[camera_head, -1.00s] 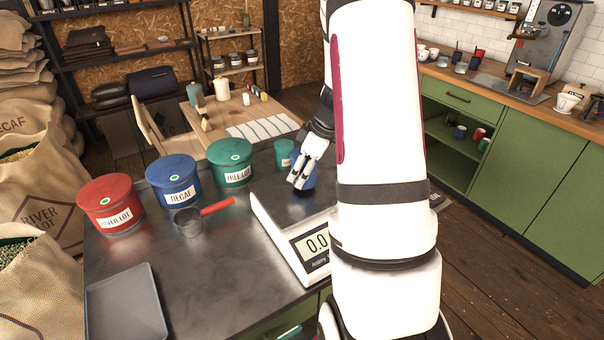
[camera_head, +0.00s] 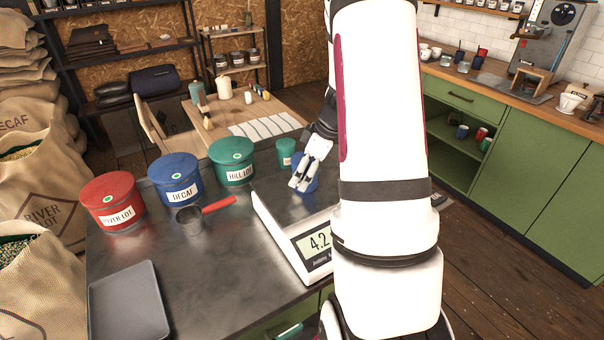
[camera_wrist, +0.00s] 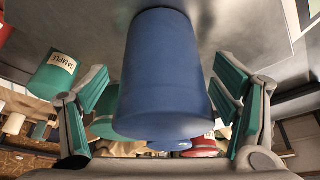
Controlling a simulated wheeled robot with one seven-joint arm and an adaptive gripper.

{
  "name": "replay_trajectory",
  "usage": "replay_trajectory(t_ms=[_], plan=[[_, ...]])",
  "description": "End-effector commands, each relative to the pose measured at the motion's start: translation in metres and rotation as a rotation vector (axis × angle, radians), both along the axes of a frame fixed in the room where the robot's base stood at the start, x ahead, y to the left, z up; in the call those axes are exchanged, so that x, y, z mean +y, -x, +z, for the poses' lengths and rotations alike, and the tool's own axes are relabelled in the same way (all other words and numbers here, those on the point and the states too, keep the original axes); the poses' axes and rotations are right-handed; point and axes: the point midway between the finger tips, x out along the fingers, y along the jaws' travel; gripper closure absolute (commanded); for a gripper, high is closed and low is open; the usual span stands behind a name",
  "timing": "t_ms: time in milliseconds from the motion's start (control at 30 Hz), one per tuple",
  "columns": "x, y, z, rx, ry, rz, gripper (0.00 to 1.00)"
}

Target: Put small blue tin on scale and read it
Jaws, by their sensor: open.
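The small blue tin (camera_wrist: 165,75) stands between the open fingers of my gripper (camera_wrist: 163,100) in the wrist view, with a gap on each side. In the head view my gripper (camera_head: 304,184) is over the scale's (camera_head: 280,226) plate, and the blue tin (camera_head: 311,178) shows partly behind the fingers. The tin appears to rest on the plate. The scale's display (camera_head: 319,241) reads about 4.2; its right end is hidden by my arm.
Large red (camera_head: 112,203), blue (camera_head: 174,181) and green (camera_head: 233,163) tins stand on the dark counter left of the scale. A small green tin (camera_head: 286,152) stands behind it. A red-handled scoop (camera_head: 205,213) and a grey tray (camera_head: 128,303) lie in front.

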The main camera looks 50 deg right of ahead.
Motion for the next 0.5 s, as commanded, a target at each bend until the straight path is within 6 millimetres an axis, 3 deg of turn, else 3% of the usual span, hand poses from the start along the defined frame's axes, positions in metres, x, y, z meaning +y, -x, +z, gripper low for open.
replay_trajectory(t_ms=[300,500], plan=[[-0.012,0.021,0.059,-0.003,0.003,-0.002,0.19],[-0.018,0.031,0.087,-0.002,0.002,-0.002,0.19]])
